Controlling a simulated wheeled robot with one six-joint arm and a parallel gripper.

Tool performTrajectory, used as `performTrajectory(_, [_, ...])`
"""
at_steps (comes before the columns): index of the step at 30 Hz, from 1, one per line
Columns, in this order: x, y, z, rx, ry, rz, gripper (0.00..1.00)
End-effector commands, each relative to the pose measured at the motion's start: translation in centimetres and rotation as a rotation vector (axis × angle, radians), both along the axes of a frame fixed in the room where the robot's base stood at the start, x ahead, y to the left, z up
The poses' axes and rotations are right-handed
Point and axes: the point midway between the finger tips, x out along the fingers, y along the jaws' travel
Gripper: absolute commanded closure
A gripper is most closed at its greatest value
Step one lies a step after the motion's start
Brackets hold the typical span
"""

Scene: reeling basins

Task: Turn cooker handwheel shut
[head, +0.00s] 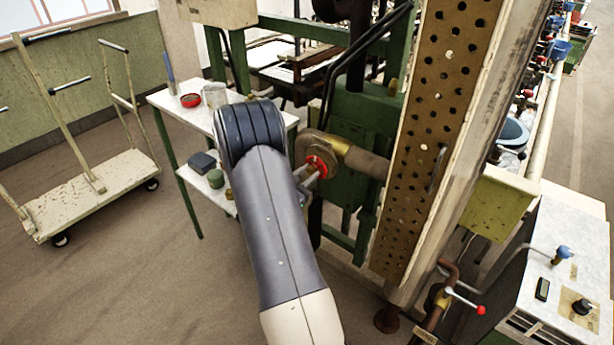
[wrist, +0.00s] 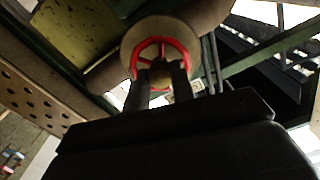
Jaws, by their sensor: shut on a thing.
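The cooker handwheel (head: 316,167) is a small red spoked wheel on a brass valve, on the pipe left of the perforated panel. In the wrist view the red handwheel (wrist: 162,47) faces me, with its round brass flange behind it. My gripper (head: 312,172) reaches the wheel from the left, partly hidden behind my grey arm. In the wrist view the two dark fingers of my gripper (wrist: 161,76) stand at the lower part of the wheel, shut on it. The fingers cover the wheel's lower rim and part of its hub.
A brown perforated panel (head: 436,140) stands right of the wheel. A cart (head: 92,190) is at the left. The floor between is clear.

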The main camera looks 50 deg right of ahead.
Motion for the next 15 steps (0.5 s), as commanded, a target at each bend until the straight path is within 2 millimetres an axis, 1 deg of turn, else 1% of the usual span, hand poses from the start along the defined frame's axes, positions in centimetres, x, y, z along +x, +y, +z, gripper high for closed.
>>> performTrajectory(1, [0.02,-0.01,0.05,0.000,-0.001,0.000,0.99])
performTrajectory(2, [0.02,-0.01,0.05,0.000,-0.001,0.000,0.74])
performTrajectory(3, [0.02,-0.01,0.05,0.000,-0.001,0.000,0.71])
performTrajectory(9, [0.01,-0.01,0.03,-0.001,0.000,0.000,0.55])
performTrajectory(15, [0.01,0.01,0.01,0.000,0.000,0.000,0.55])
